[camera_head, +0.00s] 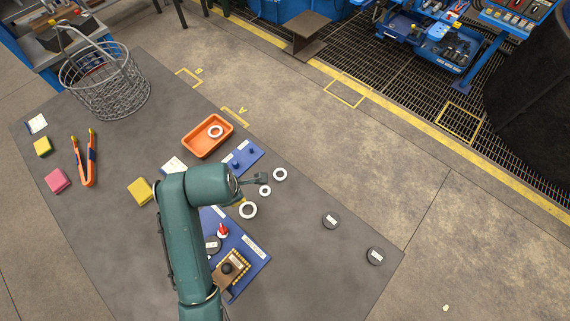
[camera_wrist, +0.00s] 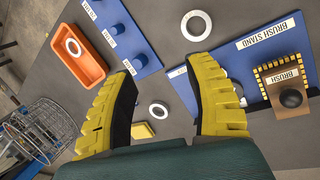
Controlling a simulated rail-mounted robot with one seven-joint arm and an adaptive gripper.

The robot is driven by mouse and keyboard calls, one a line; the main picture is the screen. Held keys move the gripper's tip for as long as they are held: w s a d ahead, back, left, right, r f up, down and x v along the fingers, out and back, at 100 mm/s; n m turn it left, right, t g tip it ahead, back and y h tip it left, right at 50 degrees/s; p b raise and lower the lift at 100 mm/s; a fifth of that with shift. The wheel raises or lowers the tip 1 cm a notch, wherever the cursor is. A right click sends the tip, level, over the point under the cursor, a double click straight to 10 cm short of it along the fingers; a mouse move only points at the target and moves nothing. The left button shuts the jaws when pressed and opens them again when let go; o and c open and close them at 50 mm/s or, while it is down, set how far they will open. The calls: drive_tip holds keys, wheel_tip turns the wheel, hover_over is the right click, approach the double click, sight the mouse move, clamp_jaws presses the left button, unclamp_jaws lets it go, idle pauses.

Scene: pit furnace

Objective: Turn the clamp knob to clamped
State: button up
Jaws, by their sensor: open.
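A small red knob-like part (camera_head: 222,231) stands on the blue board (camera_head: 252,258) in the head view; I cannot read any clamped mark on it. In the wrist view the blue board (camera_wrist: 270,38), labelled BRUSH STAND, is at the right, and my right finger covers part of it; the red part is not clearly visible there. My gripper (camera_wrist: 160,66) is open and empty, its yellow fingers spread above the grey table. In the head view it is mostly hidden by my arm, above and right of the red part.
A brush block (camera_head: 231,269) sits at the board's lower end. White rings (camera_head: 248,210), a blue peg plate (camera_head: 243,158) and an orange tray (camera_head: 207,136) lie nearby. Two dark discs (camera_head: 331,221) are at the right, with bare table between. A wire basket (camera_head: 104,85) stands far left.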

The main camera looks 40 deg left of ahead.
drive_tip(key=w+d+r+m+t+y+b, duration=0.1)
drive_tip(key=w+d+r+m+t+b, duration=0.2)
drive_tip(key=w+d+m, duration=0.1)
drive_tip(key=w+d+r+m+t+y+b, duration=0.1)
drive_tip(key=w+d+r+m+t+b, duration=0.2)
drive_tip(key=w+m, duration=0.4)
drive_tip(key=shift+w+d+r+b, duration=0.25)
drive_tip(key=shift+w+d+b, duration=0.15)
drive_tip(key=shift+w+d, duration=0.25)
